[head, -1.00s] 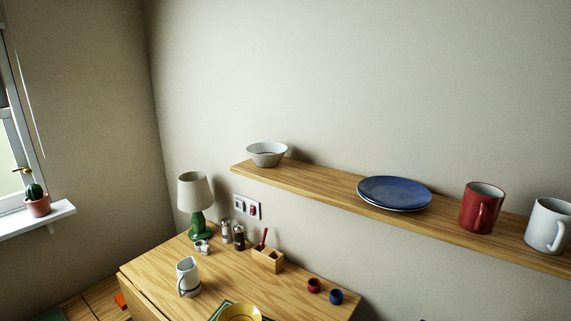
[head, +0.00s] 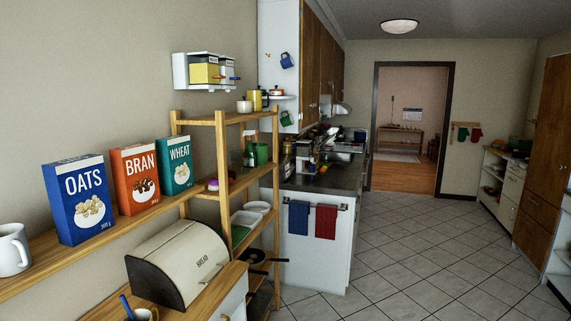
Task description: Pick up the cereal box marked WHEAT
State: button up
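The WHEAT cereal box (head: 175,166) is teal green, with white lettering and a bowl picture on its front. It stands upright at the far end of the wooden wall shelf (head: 62,262) on the left of the head view. The orange-red BRAN box (head: 136,178) stands just to its left. The larger blue OATS box (head: 80,199) stands further left and nearer. The WHEAT box's front is in plain view. My gripper is not in view.
A white mug (head: 13,250) stands on the shelf left of the OATS box. Below is a cream bread bin (head: 187,257). A wooden rack (head: 222,160) stands close to the right of the WHEAT box. The tiled floor (head: 400,250) to the right is clear.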

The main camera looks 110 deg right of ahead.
aim_at(174, 155)
jog(key=z, duration=3.05)
jog(key=i+l+u, duration=0.4)
jog(key=l, duration=0.15)
jog(key=i+l+u, duration=0.15)
jog(key=l+u, duration=0.2)
jog(key=l, duration=0.2)
jog(key=i+l+u, duration=0.15)
jog(key=l+u, duration=0.25)
jog(key=l, duration=0.3)
jog(key=l+u, duration=0.4)
jog(key=l, duration=0.25)
jog(key=l+u, duration=0.35)
jog(key=l, duration=0.4)
jog(key=k+l+u, duration=0.1)
jog(key=l+u, duration=0.3)
jog(key=l, duration=0.3)
jog(key=k+l+u, duration=0.25)
jog(key=l+u, duration=0.15)
jog(key=l, duration=0.25)
jog(key=k+l+u, duration=0.35)
jog(key=l, duration=0.2)
jog(key=i+l, duration=0.05)
